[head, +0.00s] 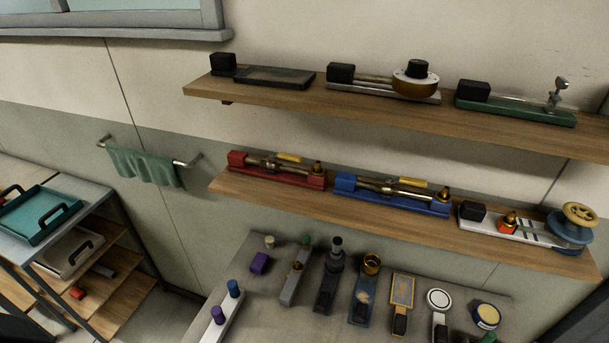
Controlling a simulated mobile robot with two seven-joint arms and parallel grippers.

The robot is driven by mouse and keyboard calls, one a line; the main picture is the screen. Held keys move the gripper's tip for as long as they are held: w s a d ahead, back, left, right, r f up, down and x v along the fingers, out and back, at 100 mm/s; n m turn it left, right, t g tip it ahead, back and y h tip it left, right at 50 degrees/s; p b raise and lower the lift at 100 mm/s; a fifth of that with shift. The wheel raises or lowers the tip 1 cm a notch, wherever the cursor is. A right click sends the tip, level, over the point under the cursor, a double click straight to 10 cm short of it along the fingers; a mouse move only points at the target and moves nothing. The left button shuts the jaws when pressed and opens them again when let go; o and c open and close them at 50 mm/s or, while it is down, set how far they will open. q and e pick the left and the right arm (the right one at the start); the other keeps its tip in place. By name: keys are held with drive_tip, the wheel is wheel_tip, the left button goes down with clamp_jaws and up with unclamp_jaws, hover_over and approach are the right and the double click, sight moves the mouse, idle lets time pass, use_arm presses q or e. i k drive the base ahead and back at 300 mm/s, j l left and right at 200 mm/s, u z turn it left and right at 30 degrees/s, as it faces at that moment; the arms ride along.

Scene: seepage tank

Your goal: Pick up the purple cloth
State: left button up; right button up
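A small purple block-like item (259,263), which may be the folded purple cloth, lies at the back left of the grey table below the shelves. Its top looks flat, and nothing covers it. A small pale cylinder stands just behind it. A green cloth (145,166) hangs from a metal wall rail on the left. Neither of my grippers is in view.
The grey table (270,318) holds a white rack (222,318) with blue and purple cylinders and several instruments in a row. Two wooden shelves (400,210) with devices project above it. A cart (95,195) with teal and beige trays stands at the left.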

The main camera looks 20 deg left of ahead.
sight(258, 264)
drive_tip(key=u, duration=0.8)
drive_tip(key=k+l, duration=0.1)
drive_tip(key=i+j+z, duration=0.1)
drive_tip(key=i+j, duration=0.2)
drive_tip(key=i+j+z, duration=0.15)
drive_tip(key=j, duration=0.3)
drive_tip(key=i+j+z, duration=0.1)
drive_tip(key=i+j, duration=0.25)
drive_tip(key=i+j+z, duration=0.15)
drive_tip(key=j, duration=0.35)
drive_tip(key=i, duration=0.05)
